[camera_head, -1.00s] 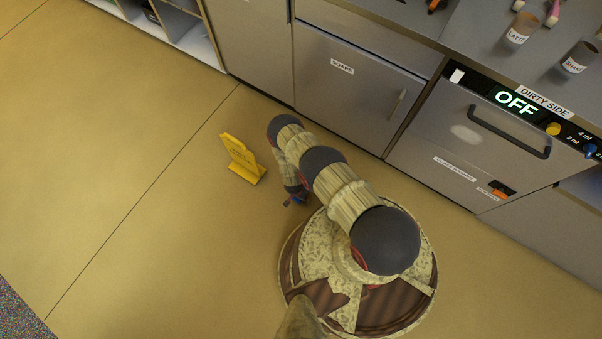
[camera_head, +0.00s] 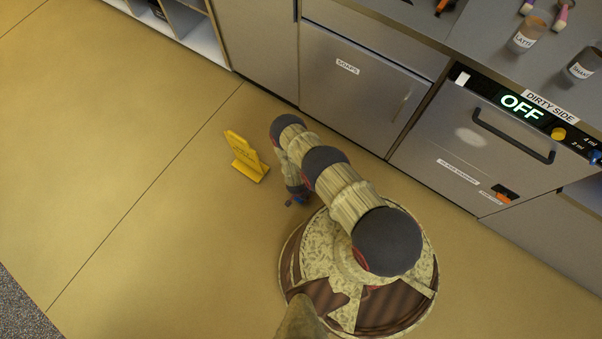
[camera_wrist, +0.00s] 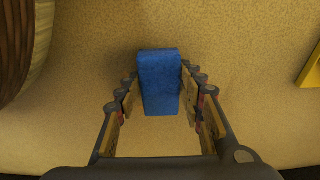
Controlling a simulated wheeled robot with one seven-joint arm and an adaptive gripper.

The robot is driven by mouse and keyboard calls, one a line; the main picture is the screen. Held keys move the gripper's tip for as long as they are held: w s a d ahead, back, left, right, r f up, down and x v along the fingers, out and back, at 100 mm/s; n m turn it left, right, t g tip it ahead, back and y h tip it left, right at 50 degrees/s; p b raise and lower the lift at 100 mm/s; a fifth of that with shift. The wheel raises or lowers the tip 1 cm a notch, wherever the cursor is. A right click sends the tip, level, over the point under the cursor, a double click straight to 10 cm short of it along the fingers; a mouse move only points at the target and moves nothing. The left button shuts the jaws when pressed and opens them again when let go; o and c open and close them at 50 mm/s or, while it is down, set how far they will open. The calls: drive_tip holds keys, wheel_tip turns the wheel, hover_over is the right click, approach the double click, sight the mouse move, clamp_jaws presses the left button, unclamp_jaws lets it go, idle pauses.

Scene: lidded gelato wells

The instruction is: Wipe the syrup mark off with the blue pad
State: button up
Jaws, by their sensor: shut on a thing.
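The blue pad (camera_wrist: 160,88) is a small upright block between the fingers of my gripper (camera_wrist: 160,80) in the wrist view. My gripper is shut on it, with fingers on its left and right sides, above the tan floor. In the head view my gripper (camera_head: 298,197) is mostly hidden behind my arm, and only a bit of blue shows low near the floor.
A yellow floor sign (camera_head: 243,155) stands left of my arm; its edge shows in the wrist view (camera_wrist: 311,72). A cupboard labelled SOAPS (camera_head: 355,90) and a machine reading OFF (camera_head: 480,145) line the back. Cups (camera_head: 527,35) stand on the counter (camera_head: 490,30). Floor at left is clear.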

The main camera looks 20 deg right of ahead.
drive_tip(key=shift+f, duration=0.8)
clamp_jaws()
drive_tip(key=shift+w+d, duration=0.1)
drive_tip(key=shift+w+d+r, duration=0.15)
drive_tip(key=shift+w+d, duration=0.45)
drive_tip(key=shift+d, duration=0.3)
drive_tip(key=shift+s+a+f, duration=0.25)
drive_tip(key=shift+s+a, duration=0.5)
drive_tip(key=shift+a, duration=0.2)
drive_tip(key=shift+w+d+r, duration=0.1)
drive_tip(key=shift+w+d, duration=0.2)
drive_tip(key=shift+d, duration=0.2)
drive_tip(key=shift+w+d, duration=0.25)
drive_tip(key=shift+d, duration=0.25)
drive_tip(key=shift+s+a+r, duration=0.1)
drive_tip(key=shift+s+a, duration=0.15)
drive_tip(key=shift+a, duration=0.3)
drive_tip(key=shift+s+a+r, duration=0.1)
drive_tip(key=shift+s+a, duration=0.1)
drive_tip(key=shift+a, duration=0.3)
drive_tip(key=shift+r+p, duration=0.65)
drive_tip(key=shift+r, duration=0.3)
drive_tip(key=shift+r, duration=0.1)
